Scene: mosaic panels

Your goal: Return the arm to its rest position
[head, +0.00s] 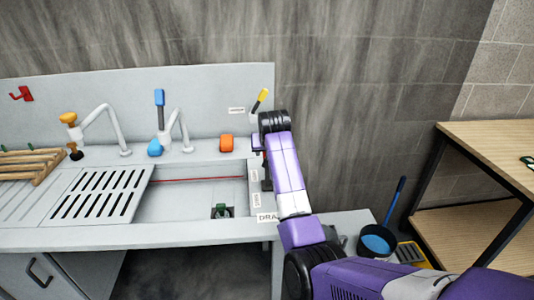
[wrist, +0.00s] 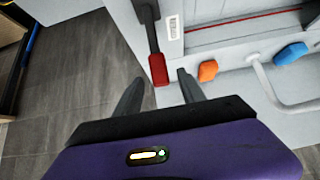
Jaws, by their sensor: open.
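My purple arm (head: 287,170) reaches up from the lower right of the head view and bends at a black joint beside the right end of the grey sink unit (head: 180,232). In the wrist view my gripper (wrist: 160,88) is open, with its two dark fingers apart and nothing held. A dark lever with a red grip (wrist: 158,69) shows just beyond the fingers, its end pointing toward the gap between them. I cannot tell how far it is from the fingertips. In the head view the arm mostly hides the gripper and this lever.
An orange block (head: 226,143), a blue knob (head: 155,148) and a tap (head: 181,128) stand along the sink's back edge. A yellow-handled lever (head: 260,99) is on the back panel.

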